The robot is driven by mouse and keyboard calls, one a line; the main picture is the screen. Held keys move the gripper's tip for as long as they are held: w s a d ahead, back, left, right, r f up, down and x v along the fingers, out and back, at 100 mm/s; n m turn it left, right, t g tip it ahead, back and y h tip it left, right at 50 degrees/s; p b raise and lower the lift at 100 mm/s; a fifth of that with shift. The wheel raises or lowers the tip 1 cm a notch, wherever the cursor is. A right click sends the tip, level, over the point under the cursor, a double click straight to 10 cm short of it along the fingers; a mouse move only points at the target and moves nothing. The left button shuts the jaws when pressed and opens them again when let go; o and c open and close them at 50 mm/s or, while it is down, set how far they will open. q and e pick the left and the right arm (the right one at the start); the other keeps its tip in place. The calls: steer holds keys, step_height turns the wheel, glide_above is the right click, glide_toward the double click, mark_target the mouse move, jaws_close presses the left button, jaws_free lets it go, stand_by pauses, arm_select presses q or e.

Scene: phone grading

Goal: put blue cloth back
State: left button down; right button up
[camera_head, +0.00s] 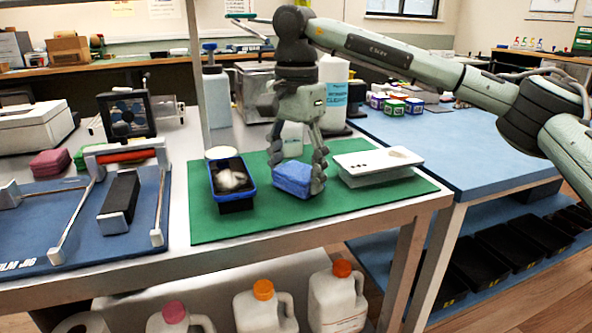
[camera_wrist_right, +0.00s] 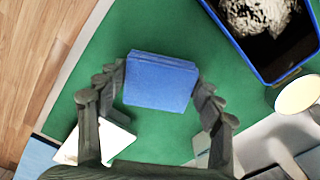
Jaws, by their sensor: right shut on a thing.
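The blue cloth (camera_head: 291,180) is a folded, thick block on the green mat (camera_head: 385,205). My right gripper (camera_head: 298,165) points down over it, with a finger on each side, and is shut on it. In the right wrist view the cloth (camera_wrist_right: 160,82) lies between the two fingers of the gripper (camera_wrist_right: 160,85), above the green surface. Whether the cloth touches the mat or is slightly raised I cannot tell. My left gripper is not in view.
A blue-rimmed black bin (camera_head: 236,205) with crumpled whitish material stands left of the cloth. A white tray (camera_head: 372,178) lies close on the right. Bottles (camera_head: 333,88) stand behind. A blue film jig (camera_head: 75,235) and folded pink cloth (camera_head: 50,163) are at left.

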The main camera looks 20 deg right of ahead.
steer(key=o, duration=1.1)
